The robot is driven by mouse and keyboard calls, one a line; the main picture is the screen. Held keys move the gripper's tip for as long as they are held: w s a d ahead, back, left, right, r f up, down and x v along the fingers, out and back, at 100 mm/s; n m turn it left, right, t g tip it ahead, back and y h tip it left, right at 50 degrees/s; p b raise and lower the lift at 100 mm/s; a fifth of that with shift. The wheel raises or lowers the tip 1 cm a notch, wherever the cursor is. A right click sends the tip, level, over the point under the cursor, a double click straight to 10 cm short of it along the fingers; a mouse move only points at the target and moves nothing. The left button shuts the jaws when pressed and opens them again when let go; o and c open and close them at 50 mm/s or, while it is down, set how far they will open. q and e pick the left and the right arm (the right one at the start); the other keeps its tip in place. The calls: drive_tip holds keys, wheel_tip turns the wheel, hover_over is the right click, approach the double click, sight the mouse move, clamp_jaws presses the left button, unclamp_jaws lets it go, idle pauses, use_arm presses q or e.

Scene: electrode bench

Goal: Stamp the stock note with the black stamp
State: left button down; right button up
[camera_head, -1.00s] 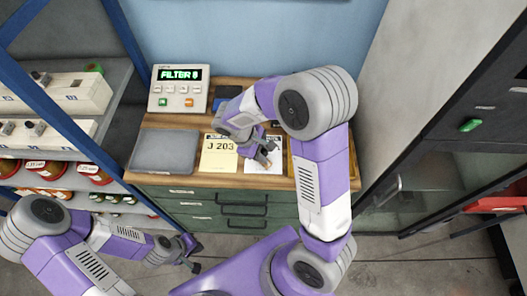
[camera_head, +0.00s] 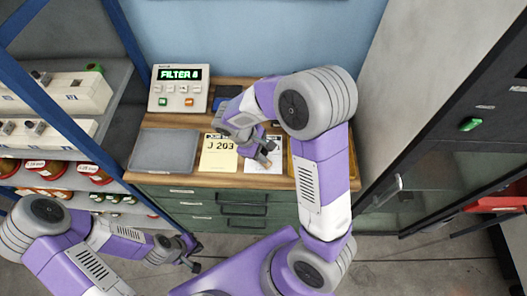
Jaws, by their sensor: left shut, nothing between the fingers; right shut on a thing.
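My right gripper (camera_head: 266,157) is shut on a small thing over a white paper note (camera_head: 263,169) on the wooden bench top. The held thing is mostly hidden by the fingers, and I cannot tell that it is the black stamp. I cannot tell whether it touches the paper. A yellow card marked "J 203" (camera_head: 218,157) lies just left of the white paper; which one is the stock note is not readable. My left gripper (camera_head: 194,262) is shut and empty, low at the left in front of the drawers, away from the bench top.
A grey tray (camera_head: 164,151) lies on the bench's left. A panel reading "FILTER" (camera_head: 179,88) stands behind it. A dark blue item (camera_head: 227,104) is partly hidden by my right arm. Shelves with jars (camera_head: 88,171) stand left; a dark cabinet (camera_head: 470,115) stands right.

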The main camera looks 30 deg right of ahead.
drive_tip(key=shift+r+p, duration=2.95)
drive_tip(key=shift+r, duration=0.6)
drive_tip(key=shift+f, duration=0.1)
